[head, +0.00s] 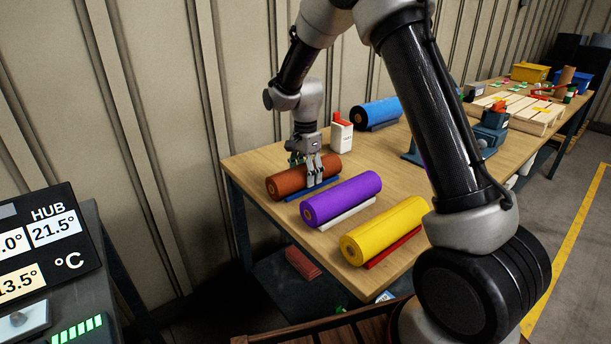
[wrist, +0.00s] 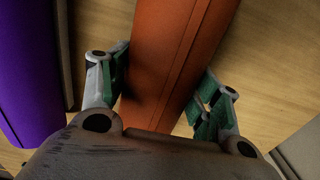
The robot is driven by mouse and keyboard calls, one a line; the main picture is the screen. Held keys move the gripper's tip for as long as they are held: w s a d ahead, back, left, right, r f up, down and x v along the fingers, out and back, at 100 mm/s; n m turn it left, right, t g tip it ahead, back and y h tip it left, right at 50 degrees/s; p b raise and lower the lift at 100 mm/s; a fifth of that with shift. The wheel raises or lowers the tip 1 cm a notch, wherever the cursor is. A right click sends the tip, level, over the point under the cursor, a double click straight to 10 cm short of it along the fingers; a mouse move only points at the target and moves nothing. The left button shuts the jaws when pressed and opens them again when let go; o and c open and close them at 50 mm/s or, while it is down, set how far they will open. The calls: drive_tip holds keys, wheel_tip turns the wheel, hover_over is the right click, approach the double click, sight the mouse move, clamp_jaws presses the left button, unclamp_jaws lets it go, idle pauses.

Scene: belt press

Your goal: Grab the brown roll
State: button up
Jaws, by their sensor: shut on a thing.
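The brown roll (head: 287,184) lies on its blue holder (head: 318,189) near the left end of the wooden table. My gripper (head: 311,168) reaches down over the roll from above, around its middle. In the wrist view the brown roll (wrist: 172,60) runs between the two fingers of my gripper (wrist: 163,88), one on each side. The gripper is shut on the roll. The roll appears to be still at its holder; I cannot tell whether there is a gap beneath it.
A purple roll (head: 345,196) lies close by on a white holder, with a yellow roll (head: 388,228) nearer on a red holder. A blue roll (head: 378,112) and a white bottle (head: 341,134) stand behind. The ribbed wall (head: 150,110) is close beyond the table (head: 245,158).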

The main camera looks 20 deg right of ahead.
drive_tip(key=shift+w+r, duration=0.1)
drive_tip(key=shift+r, duration=0.05)
wheel_tip(320, 180, up, 9)
drive_tip(key=shift+f, duration=0.15)
drive_tip(key=shift+r, duration=0.6)
